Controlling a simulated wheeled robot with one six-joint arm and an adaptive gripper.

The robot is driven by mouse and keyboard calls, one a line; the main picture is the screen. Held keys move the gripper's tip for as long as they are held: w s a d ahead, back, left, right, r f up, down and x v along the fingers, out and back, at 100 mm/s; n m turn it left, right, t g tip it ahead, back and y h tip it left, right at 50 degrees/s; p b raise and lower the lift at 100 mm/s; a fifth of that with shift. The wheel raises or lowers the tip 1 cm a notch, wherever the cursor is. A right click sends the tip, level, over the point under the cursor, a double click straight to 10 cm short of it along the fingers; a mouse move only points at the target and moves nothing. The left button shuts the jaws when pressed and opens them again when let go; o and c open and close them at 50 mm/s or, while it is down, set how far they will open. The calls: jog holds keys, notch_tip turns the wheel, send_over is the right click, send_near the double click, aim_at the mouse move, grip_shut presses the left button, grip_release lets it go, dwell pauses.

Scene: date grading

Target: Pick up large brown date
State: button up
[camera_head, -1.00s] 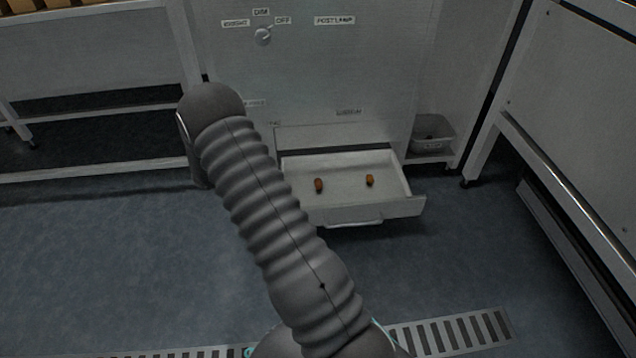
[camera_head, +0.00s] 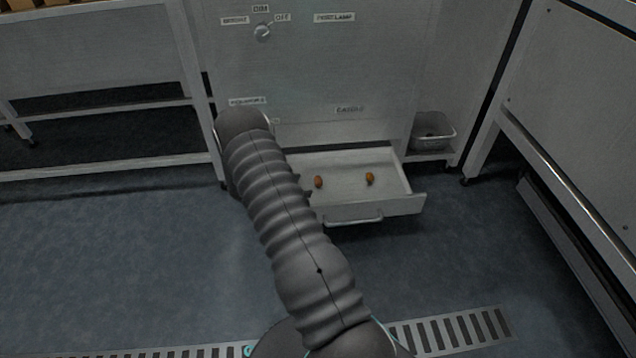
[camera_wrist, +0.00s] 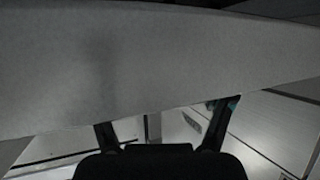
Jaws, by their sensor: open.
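Two small brown dates lie apart on the floor of an open white drawer (camera_head: 350,212). One is the left date (camera_head: 318,182), the other the right date (camera_head: 370,179). They look close in size, so I cannot tell which is the large one. My arm reaches across to the drawer's left side. My gripper is mostly hidden behind the arm in the head view, with small dark parts showing just left of the left date. In the wrist view my gripper (camera_wrist: 165,112) has its two fingers spread apart with nothing between them. No date shows there.
The drawer juts from a white cabinet (camera_head: 300,75) with a knob (camera_head: 263,31) and labels. A grey bin (camera_head: 433,131) stands right of it. White benches flank both sides. A pale surface fills the upper wrist view. Floor in front is clear.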

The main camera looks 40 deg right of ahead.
aim_at(314, 182)
jog(key=shift+r+b+x, duration=0.15)
jog(key=shift+x, duration=1.15)
jog(key=shift+r+b+x, duration=0.15)
jog(key=shift+x, duration=1.15)
jog(key=shift+w+d, duration=0.2)
jog(key=c, duration=0.9)
